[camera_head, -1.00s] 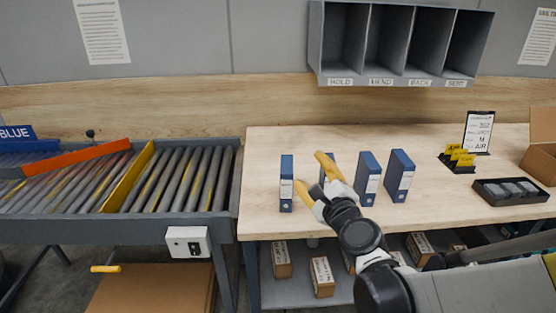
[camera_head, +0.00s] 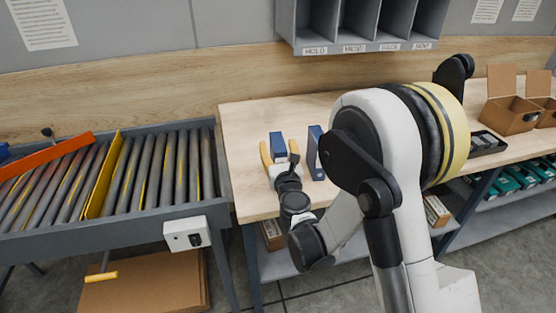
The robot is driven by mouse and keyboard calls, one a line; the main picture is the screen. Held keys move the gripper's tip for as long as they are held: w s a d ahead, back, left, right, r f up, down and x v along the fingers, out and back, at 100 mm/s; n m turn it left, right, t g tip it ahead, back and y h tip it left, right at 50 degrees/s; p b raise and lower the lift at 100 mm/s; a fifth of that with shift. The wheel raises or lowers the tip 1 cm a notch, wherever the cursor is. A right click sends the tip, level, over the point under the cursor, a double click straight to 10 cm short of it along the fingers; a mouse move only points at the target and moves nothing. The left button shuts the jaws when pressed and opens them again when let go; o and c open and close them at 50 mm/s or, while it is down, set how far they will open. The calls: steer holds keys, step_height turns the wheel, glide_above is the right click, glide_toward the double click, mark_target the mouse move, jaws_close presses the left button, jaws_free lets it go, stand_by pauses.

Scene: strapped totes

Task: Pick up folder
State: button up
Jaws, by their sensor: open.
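A blue folder (camera_head: 278,144) stands upright near the left end of the wooden table. My gripper (camera_head: 280,148) is open, with its yellow fingers on either side of this folder. I cannot tell whether either finger touches it; its lower part is hidden behind the gripper. Another blue folder (camera_head: 315,152) stands upright just to the right, apart from the gripper. My arm covers the table right of that, so any folders there are hidden.
A roller conveyor (camera_head: 150,175) with a yellow divider (camera_head: 103,178) stands left of the table (camera_head: 245,120). Grey labelled cubbyholes (camera_head: 366,45) hang above its back. A black tray (camera_head: 487,142) and open cardboard boxes (camera_head: 512,115) are at the right.

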steer(key=w, duration=0.1)
steer(key=w+b, duration=0.1)
steer(key=w, duration=0.2)
steer(key=shift+w+a, duration=0.25)
steer(key=shift+a, duration=0.05)
jaws_close()
